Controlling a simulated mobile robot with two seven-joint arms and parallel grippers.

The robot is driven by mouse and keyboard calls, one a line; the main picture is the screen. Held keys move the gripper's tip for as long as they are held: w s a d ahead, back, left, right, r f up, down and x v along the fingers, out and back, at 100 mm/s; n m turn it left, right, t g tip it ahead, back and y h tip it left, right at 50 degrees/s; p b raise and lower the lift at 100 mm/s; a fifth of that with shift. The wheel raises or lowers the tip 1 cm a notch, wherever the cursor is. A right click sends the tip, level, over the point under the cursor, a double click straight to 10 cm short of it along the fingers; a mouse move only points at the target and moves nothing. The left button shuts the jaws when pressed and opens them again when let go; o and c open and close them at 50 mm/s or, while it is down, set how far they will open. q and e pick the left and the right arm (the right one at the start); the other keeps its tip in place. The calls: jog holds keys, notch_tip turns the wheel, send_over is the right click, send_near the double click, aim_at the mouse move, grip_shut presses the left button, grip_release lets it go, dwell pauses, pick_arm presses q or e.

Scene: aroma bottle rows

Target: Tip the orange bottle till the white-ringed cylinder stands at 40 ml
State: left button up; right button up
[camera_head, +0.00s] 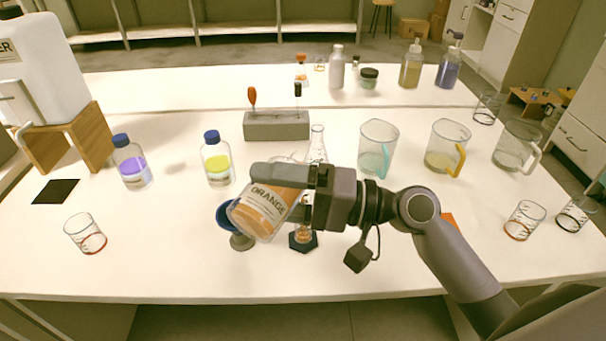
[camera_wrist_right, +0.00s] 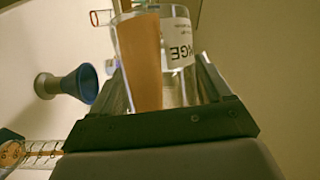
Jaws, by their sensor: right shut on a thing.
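The orange bottle (camera_head: 262,212), clear with a white ORANGE label and orange liquid, is held off the table, tilted down to the left. It also shows in the right wrist view (camera_wrist_right: 142,62). My right gripper (camera_head: 278,182) is shut on it. A graduated cylinder with a dark six-sided base (camera_head: 303,242) stands just right of the bottle, mostly hidden by my gripper. It shows at the lower left of the right wrist view (camera_wrist_right: 32,153), with some orange inside. I cannot make out its white ring or level. My left gripper is not in view.
A blue cup on a grey foot (camera_head: 240,241) stands behind and below the bottle. A yellow bottle (camera_head: 217,165), a purple bottle (camera_head: 133,168), a flask (camera_head: 317,150) and a grey rack (camera_head: 277,127) stand farther back.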

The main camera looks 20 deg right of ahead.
jog(key=shift+m+t, duration=0.3)
dwell(1.4)
jog(key=shift+f+b, duration=0.15)
jog(key=shift+b, duration=0.2)
jog(key=n, duration=0.2)
jog(key=shift+s+a+f+n+g+h, duration=0.1)
jog(key=shift+f+n+g+h, duration=0.2)
jog(key=shift+n+g+h, duration=0.1)
jog(key=n, duration=0.1)
jog(key=r+n+h+p, duration=0.1)
jog(key=r+p, duration=0.1)
jog(key=shift+w+d+r+n, duration=0.1)
jog(key=shift+w+d+n, duration=0.15)
jog(key=shift+n, duration=0.15)
jog(key=shift+w+d+r+n+h+p, duration=0.2)
jog(key=shift+r+n+h+p, duration=0.1)
jog(key=shift+n+h+p, duration=0.5)
jog(key=shift+f, duration=0.1)
jog(key=shift+f+b, duration=0.1)
jog(key=shift+b, duration=0.2)
